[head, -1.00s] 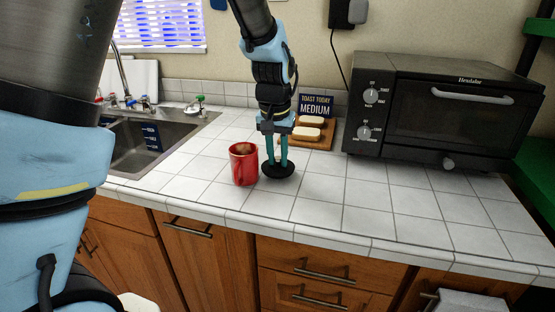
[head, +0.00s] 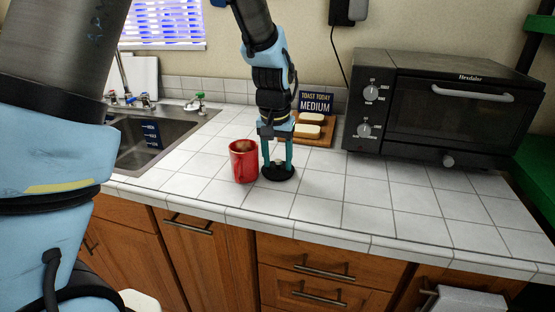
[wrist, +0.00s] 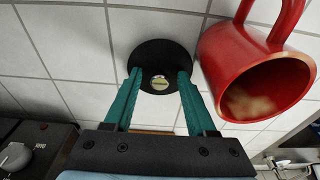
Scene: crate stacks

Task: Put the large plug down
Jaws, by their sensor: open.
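The large plug (head: 278,174) is a black disc with a small pale knob in its middle. It lies flat on the white tiled counter in the head view, right of the red mug (head: 243,162). In the wrist view the plug (wrist: 160,62) shows its dark round top and pale knob. My gripper (head: 278,163) is directly above the plug with its teal fingers apart. In the wrist view the fingers of my gripper (wrist: 159,75) stand on either side of the knob, with a gap to it.
The red mug stands close beside my gripper, also in the wrist view (wrist: 235,70). Bread slices lie on a wooden board (head: 320,138) behind, by a sign (head: 316,102). A toaster oven (head: 440,108) is at right, the sink (head: 150,140) at left. The front counter tiles are clear.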

